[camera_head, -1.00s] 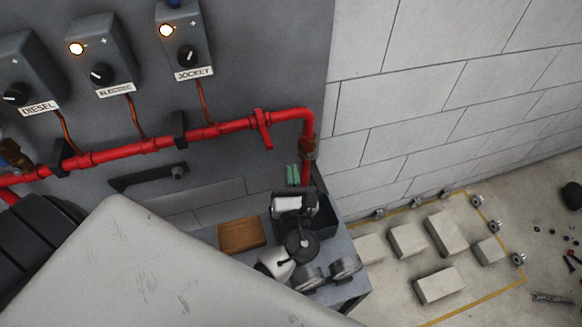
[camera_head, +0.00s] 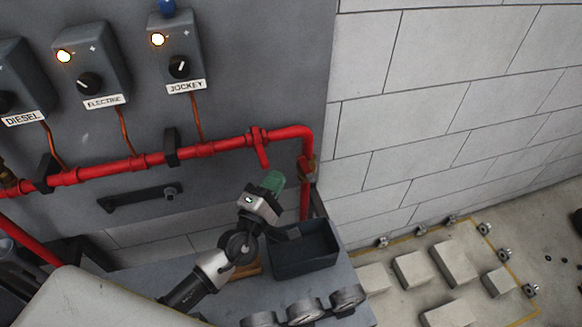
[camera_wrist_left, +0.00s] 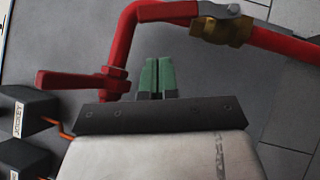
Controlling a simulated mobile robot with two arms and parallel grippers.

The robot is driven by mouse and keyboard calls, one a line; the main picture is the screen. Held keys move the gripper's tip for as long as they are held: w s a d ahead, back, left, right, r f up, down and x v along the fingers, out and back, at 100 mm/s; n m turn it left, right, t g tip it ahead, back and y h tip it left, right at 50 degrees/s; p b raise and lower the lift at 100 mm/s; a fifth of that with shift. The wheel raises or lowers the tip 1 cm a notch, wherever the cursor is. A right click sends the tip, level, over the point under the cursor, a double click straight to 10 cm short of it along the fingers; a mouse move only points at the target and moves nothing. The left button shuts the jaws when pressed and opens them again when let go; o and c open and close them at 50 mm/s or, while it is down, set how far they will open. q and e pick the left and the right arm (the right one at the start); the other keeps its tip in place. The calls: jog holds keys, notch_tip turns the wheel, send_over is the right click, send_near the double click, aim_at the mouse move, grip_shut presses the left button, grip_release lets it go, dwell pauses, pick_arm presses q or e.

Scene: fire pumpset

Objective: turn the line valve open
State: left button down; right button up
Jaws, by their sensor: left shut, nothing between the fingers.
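The line valve shows as a red lever (camera_head: 261,150) on the red pipe, near the bend at its right end. The lever sticks out across the pipe run. In the left wrist view the red lever (camera_wrist_left: 78,82) is left of the fingers and points left. My left gripper (camera_head: 274,181) has green fingertips and is just below the lever, apart from it. In the left wrist view its fingers (camera_wrist_left: 158,78) are together with nothing between them. The red pipe bend is beyond them. My right gripper is not in view.
A brass fitting (camera_head: 307,168) sits on the pipe's downward leg. A black bracket bar (camera_head: 140,198) is on the panel below the pipe. A dark open bin (camera_head: 300,262) and several gauges (camera_head: 305,311) are on the bench. Switch boxes (camera_head: 92,70) are above the pipe.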

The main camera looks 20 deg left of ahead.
aim_at(303, 167)
pick_arm(q)
jog(key=shift+w+d+r+p, duration=0.25)
jog(key=shift+w+d, duration=0.1)
jog(key=shift+d, duration=0.2)
jog(key=shift+w+d+r+p, duration=0.15)
jog(key=shift+w+d+p, duration=0.15)
jog(key=shift+d, duration=0.2)
jog(key=shift+w+d+r+p, duration=0.2)
jog(key=shift+w+d, duration=0.2)
jog(key=shift+d, duration=0.15)
jog(key=shift+w+d+r+p, duration=0.8)
jog(key=shift+d+r+p, duration=0.2)
jog(key=shift+d, duration=0.1)
jog(key=shift+f, duration=0.1)
